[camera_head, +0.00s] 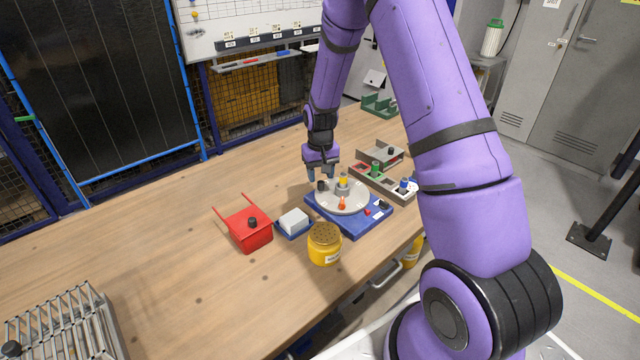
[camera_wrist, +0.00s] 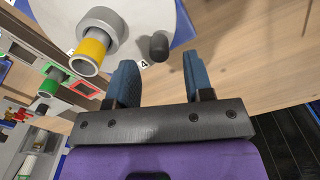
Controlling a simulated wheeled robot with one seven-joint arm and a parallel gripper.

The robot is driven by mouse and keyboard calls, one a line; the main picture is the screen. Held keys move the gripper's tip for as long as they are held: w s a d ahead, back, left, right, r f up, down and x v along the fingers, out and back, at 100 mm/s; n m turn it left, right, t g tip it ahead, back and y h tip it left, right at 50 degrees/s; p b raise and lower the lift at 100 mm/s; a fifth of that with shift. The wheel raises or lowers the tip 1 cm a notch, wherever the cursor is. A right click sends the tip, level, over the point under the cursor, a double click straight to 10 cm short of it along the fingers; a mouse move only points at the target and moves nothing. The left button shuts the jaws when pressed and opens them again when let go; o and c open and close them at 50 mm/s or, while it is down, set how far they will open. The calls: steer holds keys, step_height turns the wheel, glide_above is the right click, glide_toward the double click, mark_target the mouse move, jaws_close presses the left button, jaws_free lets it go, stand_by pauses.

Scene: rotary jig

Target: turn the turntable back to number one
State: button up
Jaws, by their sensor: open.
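The turntable (camera_head: 343,202) is a pale grey disc on a blue base (camera_head: 350,226) on the bench. A dark upright knob (camera_head: 322,186) stands near its left rim and also shows in the wrist view (camera_wrist: 159,46), beside a label "4" (camera_wrist: 143,65). A grey hub with a yellow part (camera_wrist: 92,48) stands on the disc. A small orange-red piece (camera_head: 342,204) is on its near side. A red mark (camera_head: 367,212) shows on the base. My gripper (camera_head: 322,173) is open, its blue fingers (camera_wrist: 159,62) close to the knob on either side; contact cannot be told.
A red bin (camera_head: 249,228), a white block in a blue tray (camera_head: 293,222) and a yellow jar (camera_head: 324,245) stand left and in front. A grey rack with coloured pegs (camera_head: 382,182) is close on the right. The bench's left middle is clear.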

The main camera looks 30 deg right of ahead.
mark_target(321, 182)
steer(key=shift+f, duration=1.95)
steer(key=shift+c, duration=0.2)
jaws_close()
